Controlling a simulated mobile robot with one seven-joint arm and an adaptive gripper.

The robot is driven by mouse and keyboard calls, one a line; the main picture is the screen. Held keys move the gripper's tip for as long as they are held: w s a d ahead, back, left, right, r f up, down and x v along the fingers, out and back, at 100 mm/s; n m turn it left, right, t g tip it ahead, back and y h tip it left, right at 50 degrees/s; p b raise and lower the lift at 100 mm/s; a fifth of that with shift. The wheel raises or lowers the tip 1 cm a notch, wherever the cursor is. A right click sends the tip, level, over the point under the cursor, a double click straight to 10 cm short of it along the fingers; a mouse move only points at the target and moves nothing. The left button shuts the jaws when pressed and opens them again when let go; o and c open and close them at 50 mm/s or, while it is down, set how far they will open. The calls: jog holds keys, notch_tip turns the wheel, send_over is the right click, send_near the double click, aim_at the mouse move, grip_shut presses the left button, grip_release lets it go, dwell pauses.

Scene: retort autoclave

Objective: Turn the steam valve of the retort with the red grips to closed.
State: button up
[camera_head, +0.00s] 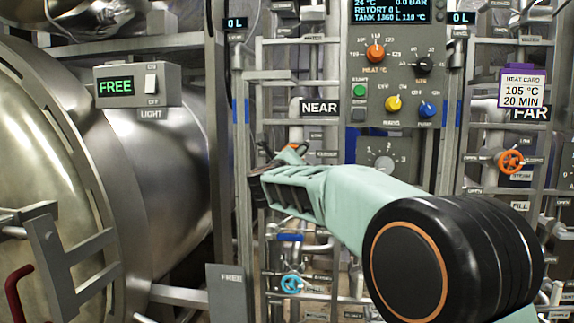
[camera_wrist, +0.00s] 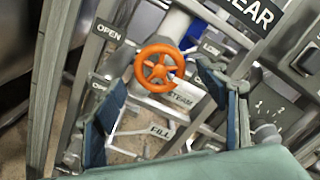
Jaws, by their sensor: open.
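An orange steam valve wheel (camera_wrist: 159,67) shows whole in the wrist view, above a STEAM label and below the NEAR sign. In the head view only a bit of orange (camera_head: 298,147) shows behind my gripper (camera_head: 268,178). My gripper (camera_wrist: 160,80) is open, with one finger on each side of the wheel in the picture; I see no contact. Another orange wheel (camera_head: 511,161) is at the right by the FAR sign, with a STEAM label. A steel retort (camera_head: 180,165) fills the left side; a red grip (camera_head: 18,290) shows at its lower left.
Pipes and uprights surround the near wheel. A blue FILL wheel (camera_head: 291,283) is below it in the head view. A control panel (camera_head: 394,80) with knobs is above my arm. A FREE light box (camera_head: 137,86) is at the left.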

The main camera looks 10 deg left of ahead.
jog(key=s, duration=0.7)
jog(key=shift+s+a, duration=0.1)
